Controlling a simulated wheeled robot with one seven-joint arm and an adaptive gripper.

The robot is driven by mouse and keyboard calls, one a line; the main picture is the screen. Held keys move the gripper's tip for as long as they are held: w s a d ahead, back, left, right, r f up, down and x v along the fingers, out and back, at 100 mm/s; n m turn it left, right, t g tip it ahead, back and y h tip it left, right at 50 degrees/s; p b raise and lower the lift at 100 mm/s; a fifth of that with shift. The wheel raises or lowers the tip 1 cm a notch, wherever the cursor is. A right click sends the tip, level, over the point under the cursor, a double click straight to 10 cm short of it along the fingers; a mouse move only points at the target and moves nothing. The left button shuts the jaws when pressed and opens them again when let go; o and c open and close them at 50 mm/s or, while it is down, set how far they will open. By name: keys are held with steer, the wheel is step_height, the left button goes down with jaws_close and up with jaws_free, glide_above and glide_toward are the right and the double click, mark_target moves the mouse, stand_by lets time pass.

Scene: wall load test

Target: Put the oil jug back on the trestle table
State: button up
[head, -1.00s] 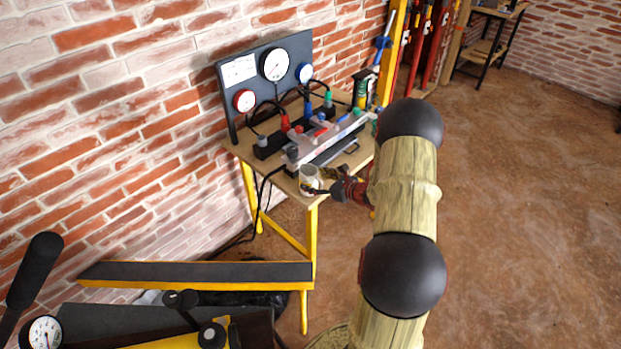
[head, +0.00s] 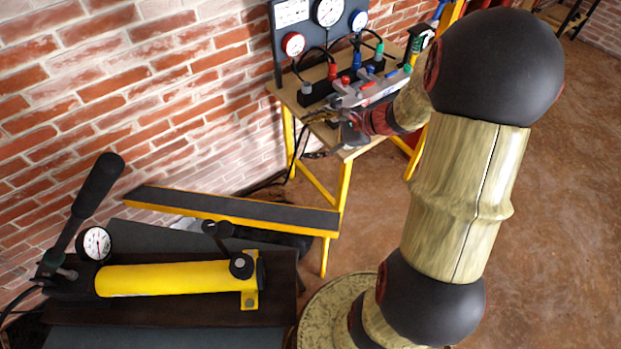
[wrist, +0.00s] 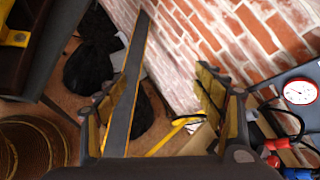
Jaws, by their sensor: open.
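The trestle table (head: 352,152) has a pale wooden top and yellow legs and stands against the brick wall. My gripper (head: 325,122) is over its front left part in the head view. In the wrist view my gripper (wrist: 155,112) has its two fingers wide apart, with nothing held between them. No oil jug can be made out for certain. A small dark can with green and yellow (head: 419,38) stands at the table's back right, partly hidden by my arm. My gripper and forearm hide part of the tabletop.
A gauge panel (head: 294,14) and coloured fittings (head: 352,90) crowd the tabletop. A long black-topped yellow beam (head: 240,208) lies in front, also in the wrist view (wrist: 124,95). A yellow hand pump (head: 165,278) is nearer. Black bags (wrist: 92,62) lie low. Floor at right is open.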

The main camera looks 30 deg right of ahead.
steer(key=s+a+r+n+g+h, duration=0.2)
steer(key=s+a+r+n+g, duration=0.45)
steer(key=s+a+n, duration=0.7)
steer(key=s+a+r+n+t+h, duration=0.1)
steer(key=s+r+n+t+h, duration=0.2)
steer(key=s+r+n, duration=0.4)
steer(key=shift+s+a+r+n+h, duration=0.2)
steer(key=shift+s+n+h, duration=0.2)
steer(key=shift+n+h, duration=0.5)
steer(key=shift+c, duration=0.7)
